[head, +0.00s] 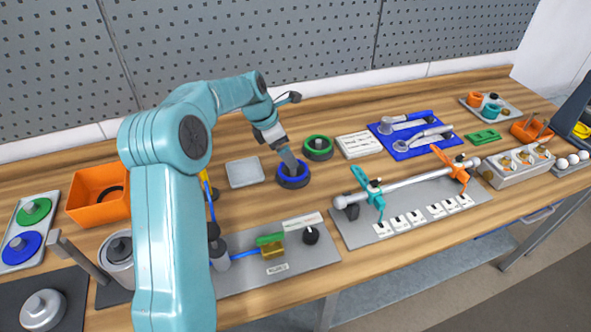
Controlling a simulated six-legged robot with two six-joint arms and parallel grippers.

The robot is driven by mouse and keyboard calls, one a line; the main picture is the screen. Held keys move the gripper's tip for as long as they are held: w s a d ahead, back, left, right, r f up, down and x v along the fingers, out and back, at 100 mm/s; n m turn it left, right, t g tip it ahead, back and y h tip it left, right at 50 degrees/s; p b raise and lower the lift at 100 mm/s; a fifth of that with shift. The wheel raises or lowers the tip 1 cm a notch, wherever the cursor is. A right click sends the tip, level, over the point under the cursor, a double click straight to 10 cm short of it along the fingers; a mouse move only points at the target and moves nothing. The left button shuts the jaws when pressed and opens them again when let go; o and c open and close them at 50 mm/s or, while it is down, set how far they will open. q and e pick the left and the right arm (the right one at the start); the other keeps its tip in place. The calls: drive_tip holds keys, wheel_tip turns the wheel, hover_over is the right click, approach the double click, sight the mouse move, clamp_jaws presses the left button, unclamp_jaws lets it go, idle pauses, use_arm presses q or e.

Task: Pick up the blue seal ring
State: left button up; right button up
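The blue seal ring (294,184), dark with a blue top face, lies on the wooden bench in the middle of the head view. My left gripper (291,167) reaches down to it from the upper left, with its fingertips at the ring's centre. The fingers hide part of the ring, and I cannot tell whether they touch it or how far apart they are. The ring appears to rest on the bench. My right gripper is not in view.
A green ring (318,148) stands close behind to the right. A grey square plate (245,172) lies to the left. A metal shaft with clamps (415,182) on a grey plate is at the front right. An orange bin (97,193) is at the left.

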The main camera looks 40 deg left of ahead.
sight(282, 176)
use_arm(q)
drive_tip(key=shift+s+d+f, duration=0.1)
drive_tip(key=shift+d+f, duration=0.1)
drive_tip(key=shift+f, duration=0.2)
drive_tip(key=x, duration=0.3)
drive_tip(key=p+x, duration=0.1)
drive_tip(key=x, duration=0.1)
drive_tip(key=shift+s+a+f, duration=0.15)
drive_tip(key=shift+s, duration=0.15)
drive_tip(key=shift+f, duration=0.1)
drive_tip(key=shift+s, duration=0.25)
drive_tip(key=shift+w+a, duration=0.1)
drive_tip(key=c, duration=0.5)
drive_tip(key=shift+w, duration=0.15)
drive_tip(key=shift+c, duration=1.4)
